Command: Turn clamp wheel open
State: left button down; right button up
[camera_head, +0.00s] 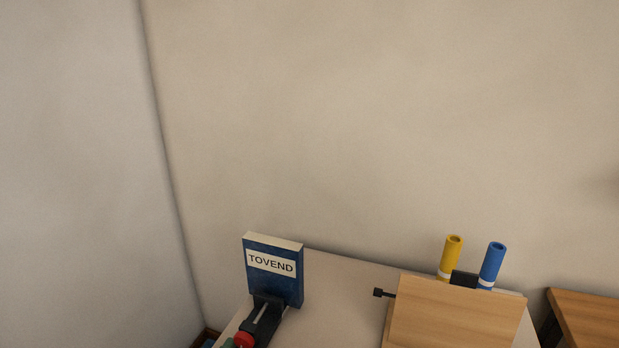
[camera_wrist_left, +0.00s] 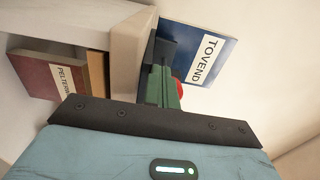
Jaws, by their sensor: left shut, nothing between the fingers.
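A black clamp-like device (camera_head: 262,318) with a pale strip along its top stands on the table against a blue book. A round red part (camera_head: 243,340), probably its wheel, sits at its near end by the lower picture edge. In the left wrist view the red part (camera_wrist_left: 179,92) shows only as a sliver behind my green fingers. My left gripper (camera_wrist_left: 162,82) is shut and empty, close beside the red part; I cannot tell whether they touch. In the head view only a green bit of the gripper (camera_head: 228,344) shows. My right gripper is not in view.
The blue book marked TOVEND (camera_head: 273,281) stands upright behind the clamp. A wooden panel (camera_head: 455,315) with a black knob (camera_head: 378,293) stands right, near yellow (camera_head: 451,258) and blue tubes (camera_head: 491,265). The tabletop (camera_head: 335,290) between is clear. A red book (camera_wrist_left: 45,75) shows in the wrist view.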

pick_arm(q)
jog(key=shift+d, duration=0.2)
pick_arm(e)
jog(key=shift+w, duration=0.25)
pick_arm(q)
jog(key=shift+w+a+f, duration=0.1)
jog(key=shift+a+f, duration=0.05)
jog(key=shift+a, duration=0.2)
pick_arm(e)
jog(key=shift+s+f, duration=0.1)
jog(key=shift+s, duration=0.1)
